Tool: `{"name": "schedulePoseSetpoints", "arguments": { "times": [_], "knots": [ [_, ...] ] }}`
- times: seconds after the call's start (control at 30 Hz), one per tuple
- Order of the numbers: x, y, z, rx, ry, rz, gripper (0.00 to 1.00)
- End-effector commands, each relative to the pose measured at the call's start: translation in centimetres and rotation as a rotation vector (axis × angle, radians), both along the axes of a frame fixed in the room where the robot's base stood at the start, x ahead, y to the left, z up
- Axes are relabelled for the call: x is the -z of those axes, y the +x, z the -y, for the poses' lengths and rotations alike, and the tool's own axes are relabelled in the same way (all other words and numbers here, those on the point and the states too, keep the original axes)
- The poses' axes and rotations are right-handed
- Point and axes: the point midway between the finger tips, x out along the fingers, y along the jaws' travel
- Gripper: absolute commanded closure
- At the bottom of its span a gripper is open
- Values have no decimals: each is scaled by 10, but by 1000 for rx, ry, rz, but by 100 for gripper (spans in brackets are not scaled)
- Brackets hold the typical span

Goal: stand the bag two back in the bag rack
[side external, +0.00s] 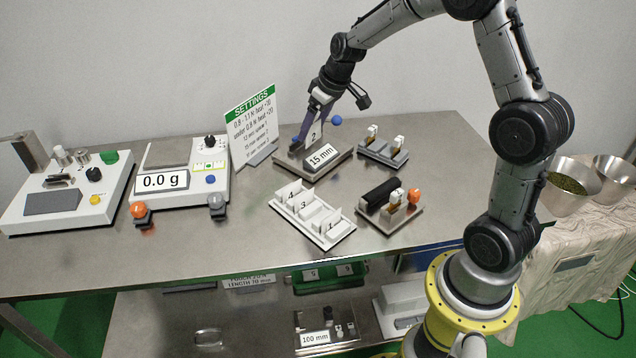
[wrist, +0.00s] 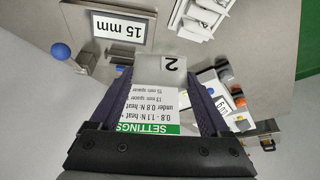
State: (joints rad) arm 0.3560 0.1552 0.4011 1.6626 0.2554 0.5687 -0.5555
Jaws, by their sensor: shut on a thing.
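Bag two, a thin pale piece marked 2 (side external: 314,133), is held upright in my gripper (side external: 318,117) above the 15 mm station. In the wrist view, the grey bag (wrist: 160,68) spans the space between the two dark fingertips (wrist: 158,82), its number upside down. The bag rack (side external: 338,239) is a white tray on the table, nearer the front than the station. White upright pieces marked 4, 3 and 1 show in it. Part of the rack also appears at the top of the wrist view (wrist: 196,24). My gripper is well apart from the rack.
The 15 mm station (side external: 340,163) has a blue ball knob (side external: 337,120). A settings sign (side external: 251,122) stands at its left, beside a scale (side external: 180,186) reading 0.0 g. Two small fixtures (side external: 384,154) (side external: 391,215) stand right of the station and rack. Bare table lies in front of the rack.

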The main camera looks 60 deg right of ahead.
Motion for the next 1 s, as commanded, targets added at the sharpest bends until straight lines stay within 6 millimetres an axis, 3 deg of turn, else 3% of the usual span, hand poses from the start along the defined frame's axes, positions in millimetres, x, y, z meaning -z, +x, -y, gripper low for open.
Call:
{"name": "schedulePoseSetpoints", "arguments": {
  "times": [0.03, 0.2, 0.4, 0.8, 1.0],
  "knots": [
    [8, -1, -23, -46, 2, -4, 70],
    [35, -10, -87, -135, 2, -5, 70],
    [64, -27, -138, -135, -1, -4, 70],
    [71, -25, -139, 3, 0, 1, 70],
    [75, -34, -136, 18, 24, 4, 70]
  ]
}}
